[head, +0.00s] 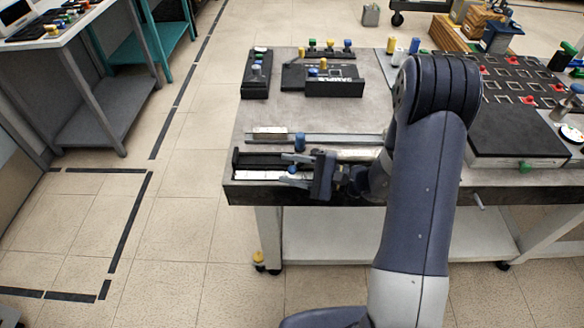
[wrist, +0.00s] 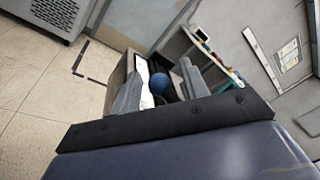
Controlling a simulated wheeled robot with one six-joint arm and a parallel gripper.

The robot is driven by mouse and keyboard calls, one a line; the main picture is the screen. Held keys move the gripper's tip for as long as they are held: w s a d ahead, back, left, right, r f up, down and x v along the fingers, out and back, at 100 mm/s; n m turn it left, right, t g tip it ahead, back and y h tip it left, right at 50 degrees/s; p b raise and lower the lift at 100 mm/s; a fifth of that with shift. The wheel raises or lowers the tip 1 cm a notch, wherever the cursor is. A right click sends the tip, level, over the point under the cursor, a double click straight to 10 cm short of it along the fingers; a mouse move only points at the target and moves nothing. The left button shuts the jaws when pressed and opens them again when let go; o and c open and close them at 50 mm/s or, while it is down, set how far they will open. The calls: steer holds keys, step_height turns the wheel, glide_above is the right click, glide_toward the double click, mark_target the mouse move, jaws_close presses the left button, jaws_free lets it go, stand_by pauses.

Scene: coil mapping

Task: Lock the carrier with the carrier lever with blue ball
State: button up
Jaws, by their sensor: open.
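A long, low carrier rail (head: 262,174) with a black frame and a bright strip lies along the front left edge of the table. A blue ball (head: 300,142) stands at the back side of this rail. A second, smaller blue spot (head: 292,169) shows beside my gripper's fingers. My gripper (head: 302,172) is low over the rail, pointing left, with open fingers. In the wrist view a dark blue ball (wrist: 159,83) appears between the two fingers of my gripper (wrist: 160,78). I cannot tell whether the fingers touch it. The lever's stem is mostly hidden.
A silver bar (head: 345,138) runs just behind the rail. Black blocks with coloured knobs (head: 335,85) stand at the back. A black square plate (head: 515,133) lies at the right, beyond my arm. The middle left of the table (head: 275,112) is clear.

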jaws_close()
stand_by(0.4)
steer(key=shift+f, duration=0.1)
steer(key=n+g+b, duration=0.1)
steer(key=s+d+g, duration=0.1)
steer(key=shift+f+n+g+y+b, duration=0.1)
steer(key=shift+n+g+y+b, duration=0.2)
steer(key=shift+n+g+b, duration=0.1)
steer(key=shift+s+d+n+g+b, duration=0.2)
steer(key=shift+n+g, duration=0.15)
steer(key=shift+g, duration=0.2)
steer(key=shift+s+d+n+g+b, duration=0.15)
steer(key=shift+n+g, duration=0.2)
steer(key=shift+g, duration=0.2)
jaws_free()
steer(key=shift+w+d, duration=0.1)
